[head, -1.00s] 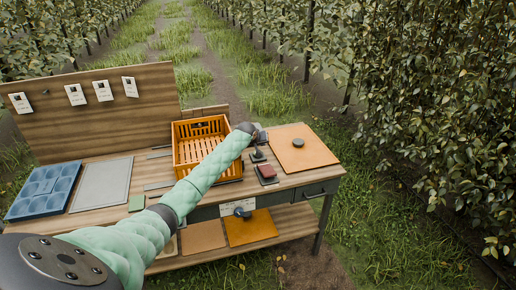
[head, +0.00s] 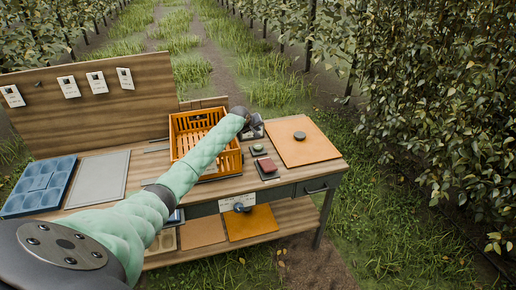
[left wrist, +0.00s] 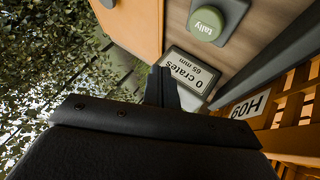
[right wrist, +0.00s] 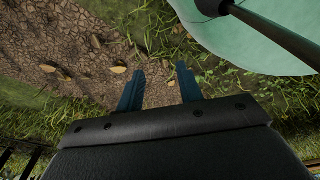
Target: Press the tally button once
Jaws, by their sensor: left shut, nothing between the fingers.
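The tally button is a round green cap (left wrist: 207,22) on a grey base, marked "tally", at the top of the left wrist view. In the head view it is the small green cap (head: 258,148) on the bench, beside the crate. In the head view the left gripper (head: 255,130) is just behind the button. My right gripper (right wrist: 161,72) is open and empty above the ground, outside the head view.
An orange crate (head: 237,162) stands left of the button. A red block on a dark base (head: 267,165) sits in front of it, and an orange-brown board with a dark knob (head: 316,150) lies right. A blue tray (head: 60,182) and grey mat (head: 98,180) lie farther left.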

